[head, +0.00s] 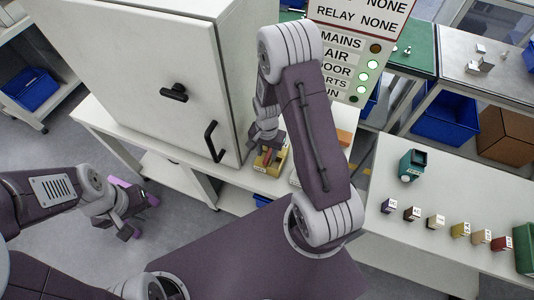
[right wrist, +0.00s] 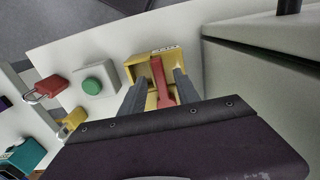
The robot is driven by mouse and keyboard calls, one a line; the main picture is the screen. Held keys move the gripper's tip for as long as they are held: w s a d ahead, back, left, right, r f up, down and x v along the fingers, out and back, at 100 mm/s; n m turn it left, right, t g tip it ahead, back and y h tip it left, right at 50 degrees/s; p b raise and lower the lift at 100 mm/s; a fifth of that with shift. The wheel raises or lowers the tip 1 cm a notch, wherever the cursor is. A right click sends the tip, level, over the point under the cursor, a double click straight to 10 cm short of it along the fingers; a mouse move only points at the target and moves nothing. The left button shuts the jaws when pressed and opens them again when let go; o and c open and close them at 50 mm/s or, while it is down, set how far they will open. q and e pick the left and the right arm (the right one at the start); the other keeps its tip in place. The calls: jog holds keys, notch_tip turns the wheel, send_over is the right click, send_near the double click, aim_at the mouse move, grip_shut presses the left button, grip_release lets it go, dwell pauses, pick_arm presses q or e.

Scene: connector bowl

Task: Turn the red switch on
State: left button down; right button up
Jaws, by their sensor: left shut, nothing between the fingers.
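The red switch is a red lever (right wrist: 160,82) on a yellow box (right wrist: 134,69), seen from above in the right wrist view. In the head view the yellow box (head: 261,164) sits on the white bench beside the cabinet, partly hidden by my right arm. My right gripper (right wrist: 160,88) is over the box with its two grey fingers apart, one on each side of the lever. I see narrow gaps between lever and fingers; contact cannot be made out. My left gripper (head: 138,212) is shut and empty, low at the left, away from the bench.
A grey cabinet (head: 140,70) with black handles stands left of the switch. A green button (right wrist: 93,86) and a red padlock (right wrist: 52,87) lie left of it in the wrist view. A status panel (head: 345,60) stands behind. Several small coloured blocks stand on the right table (head: 400,235).

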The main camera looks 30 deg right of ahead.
jog(key=shift+s+f, duration=0.2)
jog(key=shift+f, duration=0.5)
jog(key=shift+w+f, duration=0.1)
jog(key=shift+w, duration=0.05)
jog(key=shift+c, duration=0.4)
grip_shut()
dwell(0.4)
